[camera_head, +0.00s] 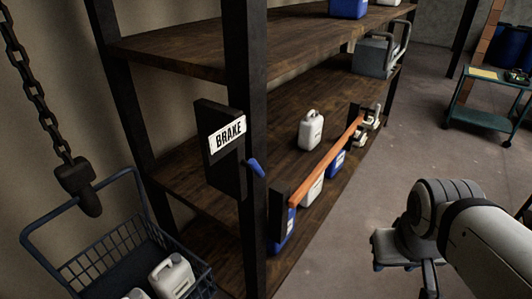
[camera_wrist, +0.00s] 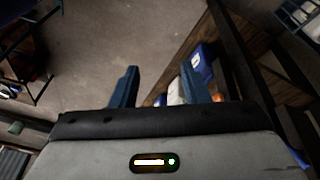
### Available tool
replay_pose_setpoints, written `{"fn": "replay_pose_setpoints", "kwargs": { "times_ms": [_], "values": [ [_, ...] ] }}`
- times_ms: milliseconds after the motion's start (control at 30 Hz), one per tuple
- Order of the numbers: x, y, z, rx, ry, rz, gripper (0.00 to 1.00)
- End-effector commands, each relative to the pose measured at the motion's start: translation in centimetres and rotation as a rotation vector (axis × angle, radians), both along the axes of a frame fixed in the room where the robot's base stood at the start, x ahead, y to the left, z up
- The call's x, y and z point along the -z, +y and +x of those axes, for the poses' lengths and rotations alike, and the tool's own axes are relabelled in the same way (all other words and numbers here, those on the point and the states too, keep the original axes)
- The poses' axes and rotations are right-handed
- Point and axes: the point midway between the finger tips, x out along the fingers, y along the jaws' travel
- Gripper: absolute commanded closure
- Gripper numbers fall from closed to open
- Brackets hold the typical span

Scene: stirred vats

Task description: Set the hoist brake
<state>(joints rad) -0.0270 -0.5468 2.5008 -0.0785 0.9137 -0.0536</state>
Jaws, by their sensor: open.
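A dark brake box (camera_head: 219,172) with a white "BRAKE" label (camera_head: 227,133) is fixed to the black shelf post in the head view. A short blue lever (camera_head: 256,167) sticks out from its right side, tilted down to the right. My gripper (camera_head: 402,284) is at the lower right, well apart from the lever. In the wrist view its two blue fingers (camera_wrist: 158,85) are spread with nothing held between them. I cannot make out the brake lever in the wrist view.
A chain with a dark hook block (camera_head: 78,183) hangs above a blue wire basket (camera_head: 95,265) holding white jugs. An orange rail (camera_head: 325,163) runs along the shelf front, with jugs behind it. A green cart (camera_head: 490,92) stands at the back right. The floor between is clear.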

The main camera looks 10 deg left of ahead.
Motion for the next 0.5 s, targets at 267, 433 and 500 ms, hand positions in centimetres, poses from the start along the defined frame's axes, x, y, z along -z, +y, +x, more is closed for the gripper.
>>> {"fn": "replay_pose_setpoints", "kwargs": {
  "times_ms": [267, 433, 500],
  "values": [
    [3.0, -1.6, 3.3, -0.674, 0.169, -0.578, 0.59],
    [2.5, 0.6, 8.2, -1.158, 0.240, -1.043, 0.59],
    [2.0, 2.9, 10.4, -1.344, 0.252, -1.248, 0.59]
  ]
}}
